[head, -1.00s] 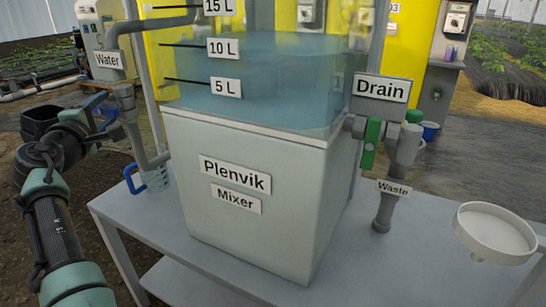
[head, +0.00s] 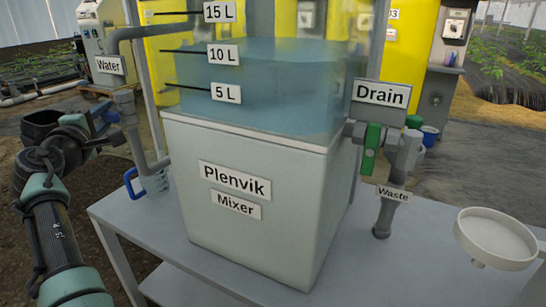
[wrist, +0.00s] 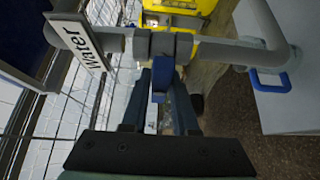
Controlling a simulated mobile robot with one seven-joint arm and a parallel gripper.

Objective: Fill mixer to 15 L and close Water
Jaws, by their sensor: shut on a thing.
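The Plenvik mixer (head: 250,205) is a pale tank on the table with a clear upper part. Bluish water (head: 275,85) stands in it near the 10 L mark (head: 223,54), below the 15 L mark (head: 219,12). The grey Water pipe (head: 125,108) runs up at its left, with a Water label (head: 109,65). My gripper (head: 108,118) is at this pipe. In the wrist view, my gripper (wrist: 166,84) is shut on the blue Water valve handle (wrist: 159,88), which appears to stick out crosswise from the pipe (wrist: 205,47). The fingers partly hide the handle.
The Drain valve's green handle (head: 371,148) points up and down at the tank's right, above the Waste pipe (head: 386,210). A white round dish (head: 495,232) is at the right. A blue-handled jug (head: 153,182) stands under the Water pipe. The table front (head: 215,283) is clear.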

